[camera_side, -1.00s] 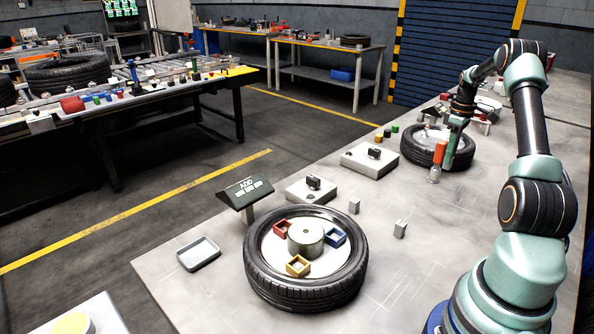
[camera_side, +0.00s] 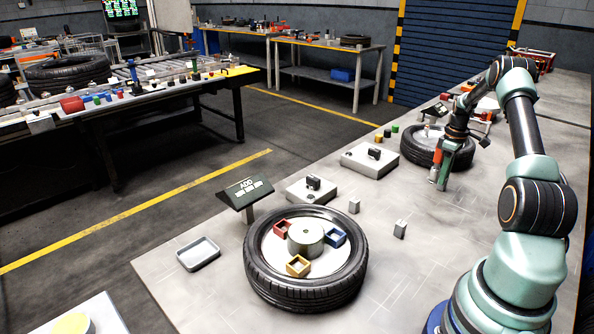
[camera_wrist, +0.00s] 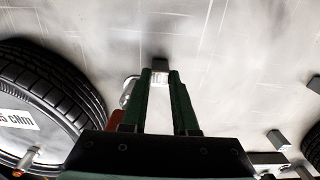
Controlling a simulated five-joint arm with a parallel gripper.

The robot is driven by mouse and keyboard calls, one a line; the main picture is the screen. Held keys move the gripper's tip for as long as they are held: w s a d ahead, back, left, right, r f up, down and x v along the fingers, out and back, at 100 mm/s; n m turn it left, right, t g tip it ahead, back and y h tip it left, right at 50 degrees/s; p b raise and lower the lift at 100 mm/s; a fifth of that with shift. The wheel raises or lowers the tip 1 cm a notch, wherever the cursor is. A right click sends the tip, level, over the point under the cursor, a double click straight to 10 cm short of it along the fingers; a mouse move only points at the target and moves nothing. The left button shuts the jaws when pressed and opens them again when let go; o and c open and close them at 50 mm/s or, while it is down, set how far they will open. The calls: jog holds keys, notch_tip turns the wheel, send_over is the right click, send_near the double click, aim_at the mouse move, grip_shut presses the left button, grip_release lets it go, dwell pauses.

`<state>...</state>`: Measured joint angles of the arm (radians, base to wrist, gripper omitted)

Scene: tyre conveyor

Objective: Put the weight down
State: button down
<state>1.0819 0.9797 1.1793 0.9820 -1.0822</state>
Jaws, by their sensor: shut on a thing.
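My gripper (camera_side: 442,184) is low over the bench, in front of the far tyre (camera_side: 416,151). In the wrist view its green fingers (camera_wrist: 160,76) are shut on a small grey weight (camera_wrist: 159,78) with a marking on its face that looks like "10". In the side view the held weight is too small to make out clearly. I cannot tell whether it touches the bench. Two other small grey weights, one on the left (camera_side: 354,206) and one on the right (camera_side: 400,229), stand on the bench nearer the side camera.
An orange-topped clear item (camera_side: 435,168) stands close beside my gripper. The near tyre (camera_side: 262,275) holds a round hub and coloured boxes. A grey tray (camera_side: 199,254) and an ADD sign (camera_side: 244,191) stand left. Bench right of the loose weights is clear.

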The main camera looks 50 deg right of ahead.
jog(key=c, duration=0.7)
grip_release()
jog(key=shift+f, duration=0.1)
notch_tip(320, 180, up, 12)
jog(key=w+a+r+t+h, duration=0.1)
jog(key=w+a+r, duration=0.7)
jog(key=a, duration=0.4)
jog(key=a+r+t, duration=0.1)
jog(key=a, duration=0.7)
jog(key=a+r+t, duration=0.1)
jog(key=a+r, duration=0.1)
jog(key=a, duration=0.6)
jog(key=w+a+r, duration=0.1)
jog(key=a+r, duration=0.1)
jog(key=a, duration=0.6)
jog(key=shift+a+t, duration=0.15)
jog(key=shift+t, duration=0.25)
jog(key=shift+o, duration=0.6)
jog(key=s+a+f+t, duration=0.1)
jog(key=s+a, duration=0.1)
jog(key=a, duration=0.3)
jog(key=s+a+f+y, duration=0.1)
jog(key=s+a, duration=0.2)
jog(key=a, duration=0.2)
jog(key=shift+s+a+f+t, duration=0.25)
jog(key=shift+a+t, duration=0.15)
